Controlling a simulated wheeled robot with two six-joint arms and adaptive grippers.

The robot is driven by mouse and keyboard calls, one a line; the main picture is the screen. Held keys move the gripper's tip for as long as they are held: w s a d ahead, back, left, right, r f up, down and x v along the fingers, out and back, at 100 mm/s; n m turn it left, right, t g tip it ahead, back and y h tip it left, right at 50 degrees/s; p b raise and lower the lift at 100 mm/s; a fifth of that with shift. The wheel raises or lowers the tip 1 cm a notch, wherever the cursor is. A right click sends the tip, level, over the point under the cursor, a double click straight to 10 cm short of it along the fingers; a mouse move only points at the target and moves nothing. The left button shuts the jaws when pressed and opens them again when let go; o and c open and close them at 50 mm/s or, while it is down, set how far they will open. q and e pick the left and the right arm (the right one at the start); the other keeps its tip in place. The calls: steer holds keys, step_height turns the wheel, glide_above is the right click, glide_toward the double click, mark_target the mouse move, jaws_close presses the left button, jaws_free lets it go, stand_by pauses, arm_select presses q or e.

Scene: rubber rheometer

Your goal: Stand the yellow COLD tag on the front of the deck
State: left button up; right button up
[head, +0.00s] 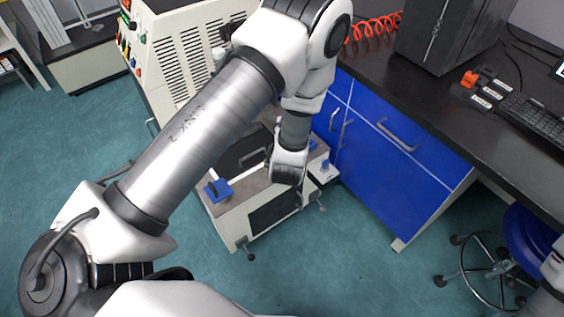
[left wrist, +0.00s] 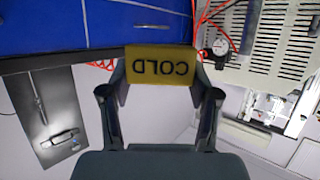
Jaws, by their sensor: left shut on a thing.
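The yellow COLD tag (left wrist: 160,66) is held between the two fingertips of my left gripper (left wrist: 161,72) in the left wrist view, its lettering upside down there. The fingers press on its two sides. In the head view my left arm reaches over the machine and its wrist hangs down above the right part of the grey deck (head: 246,187). The tag and the fingertips are hidden in the head view. I cannot tell the tag's height above the deck. My right gripper is out of view.
A blue-handled block (head: 218,191) sits at the deck's left, and another blue-topped white box (head: 322,170) at its right. Blue cabinets (head: 385,140) under a black bench (head: 455,105) stand close on the right. A stool (head: 530,240) is at lower right. Green floor is clear in front.

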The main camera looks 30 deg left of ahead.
arm_select(q)
steer(key=w+a+f+n+g+y+b, duration=0.1)
steer(key=a+f+n+g+y+b, duration=0.1)
steer(key=f+b, duration=0.7)
steer(key=w+a+f+n+g+y+b, duration=0.2)
steer(key=a+f+n+b, duration=0.1)
steer(key=f+b, duration=0.7)
steer(key=w+a+f+n+g+y+b, duration=0.2)
steer(key=a+f+n+b, duration=0.1)
steer(key=f+b, duration=0.6)
steer(key=shift+a+f+g+b, duration=0.4)
steer(key=shift+a+b, duration=0.4)
steer(key=shift+r, duration=0.2)
steer(key=shift+c, duration=0.4)
steer(key=shift+f, duration=0.15)
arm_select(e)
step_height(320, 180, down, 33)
arm_select(q)
steer(key=o, duration=1)
